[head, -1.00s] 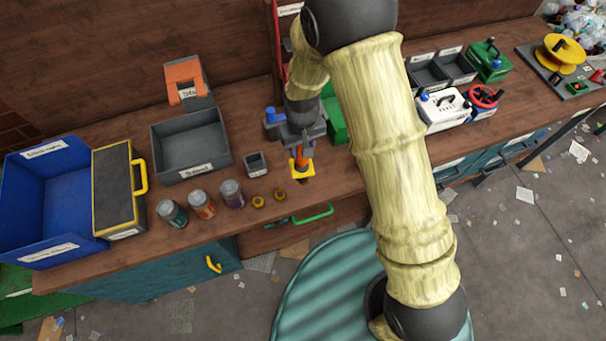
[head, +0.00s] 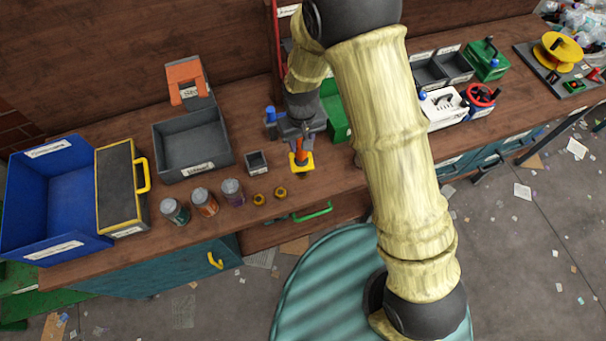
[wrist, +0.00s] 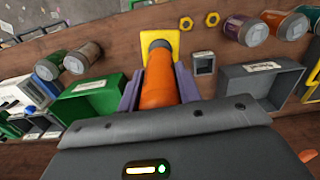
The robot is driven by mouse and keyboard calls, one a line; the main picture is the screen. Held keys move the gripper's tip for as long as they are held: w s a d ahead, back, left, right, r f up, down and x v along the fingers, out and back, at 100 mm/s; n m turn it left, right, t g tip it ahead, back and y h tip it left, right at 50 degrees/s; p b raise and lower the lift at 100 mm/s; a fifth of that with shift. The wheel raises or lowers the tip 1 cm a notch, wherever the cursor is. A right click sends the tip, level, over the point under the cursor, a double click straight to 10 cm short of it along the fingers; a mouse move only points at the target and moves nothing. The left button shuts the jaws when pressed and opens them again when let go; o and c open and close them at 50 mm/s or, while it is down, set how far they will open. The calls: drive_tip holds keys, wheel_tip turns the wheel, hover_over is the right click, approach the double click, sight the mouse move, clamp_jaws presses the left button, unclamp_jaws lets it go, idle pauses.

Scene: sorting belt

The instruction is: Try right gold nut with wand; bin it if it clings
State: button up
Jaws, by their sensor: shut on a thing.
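My gripper (head: 300,142) is shut on the orange wand (head: 301,152), held upright over the bench. In the wrist view the wand's handle (wrist: 157,85) lies between the two fingers, its dark end away from me. A yellow square plate (wrist: 172,42) shows around or behind that end; whether they touch I cannot tell. Two gold nuts lie on the wood left of the wand in the head view: the right gold nut (head: 281,192) and the left gold nut (head: 259,199). Nothing visibly clings to the wand, though its tip face is hidden.
A small dark cup (head: 257,169) stands behind the nuts. Three lidded jars (head: 205,203) stand to the left. Beyond are a grey labelled tray (head: 226,160), a yellow-edged box (head: 121,195) and a blue bin (head: 50,195). A green bin (head: 337,119) is close right of my gripper.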

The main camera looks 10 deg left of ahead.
wheel_tip(320, 180, up, 17)
drive_tip(key=p, duration=1)
drive_tip(key=shift+r, duration=0.15)
idle(1.0)
drive_tip(key=shift+a, duration=0.15)
drive_tip(key=w+a, duration=0.1)
drive_tip(key=a, duration=2)
drive_tip(key=shift+w+a, duration=0.3)
drive_tip(key=shift+a, duration=0.1)
idle(0.3)
drive_tip(key=a, duration=0.9)
drive_tip(key=shift+w+a, duration=0.25)
drive_tip(key=shift+w, duration=0.1)
idle(0.3)
